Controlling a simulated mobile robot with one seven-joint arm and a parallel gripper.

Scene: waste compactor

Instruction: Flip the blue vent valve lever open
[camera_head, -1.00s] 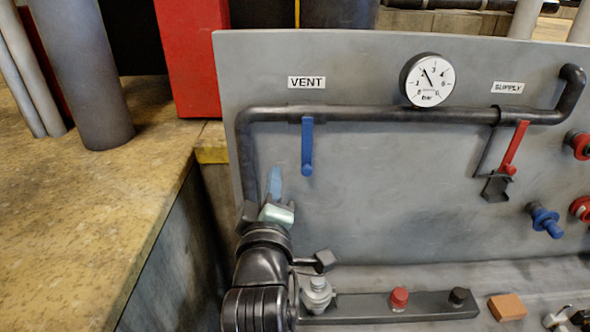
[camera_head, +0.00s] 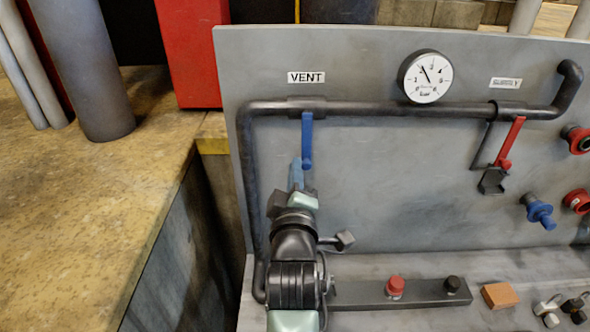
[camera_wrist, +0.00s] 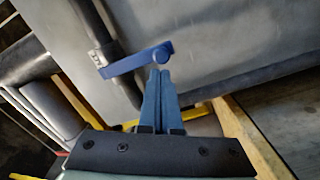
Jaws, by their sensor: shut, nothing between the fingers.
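The blue vent lever (camera_head: 307,140) hangs straight down from the dark pipe, below the VENT label (camera_head: 306,77) in the head view. My gripper (camera_head: 296,163) is just below and slightly left of the lever's lower end.
A pressure gauge (camera_head: 428,76) sits above the pipe (camera_head: 370,110). A red lever (camera_head: 512,142) under the SUPPLY label hangs at a slant on the right. Red and blue couplings line the right side. A bar with a red knob (camera_head: 395,286) lies on the ledge below.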

